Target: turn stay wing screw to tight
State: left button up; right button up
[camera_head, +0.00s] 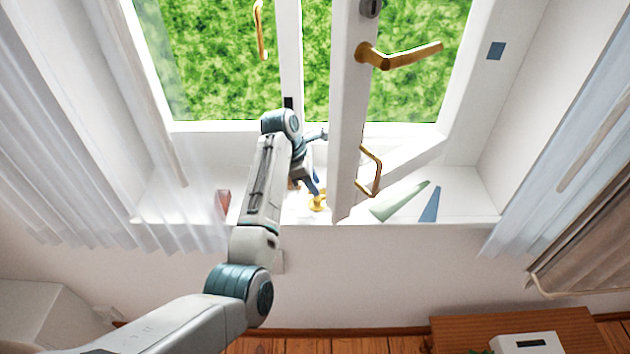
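My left gripper (316,168) is over the window sill, close to the left side of the opened window sash (345,110). Its fingers are small and partly hidden by my own wrist, so I cannot tell whether they are open or shut. A small yellow piece (317,202) sits on the sill just below the gripper; it may be the stay's wing screw, but its shape is unclear. I cannot tell whether the gripper touches it. A brass handle (400,56) juts from the sash, with a smaller brass pull (373,170) lower down. My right gripper is not in view.
A pale green wedge (400,204) and a blue wedge (430,205) lie on the sill right of the sash. A reddish piece (223,201) stands behind the sheer left curtain (85,170). A wooden cabinet (470,328) stands at lower right.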

pick_arm(q)
jog(key=shift+s+d+f, duration=0.1)
jog(key=shift+d+f, duration=0.05)
jog(key=shift+f, duration=0.15)
jog(key=shift+s+d+f, duration=0.1)
jog(key=shift+s+f, duration=0.05)
jog(key=shift+s, duration=0.05)
jog(key=shift+w+f, duration=0.1)
grip_shut()
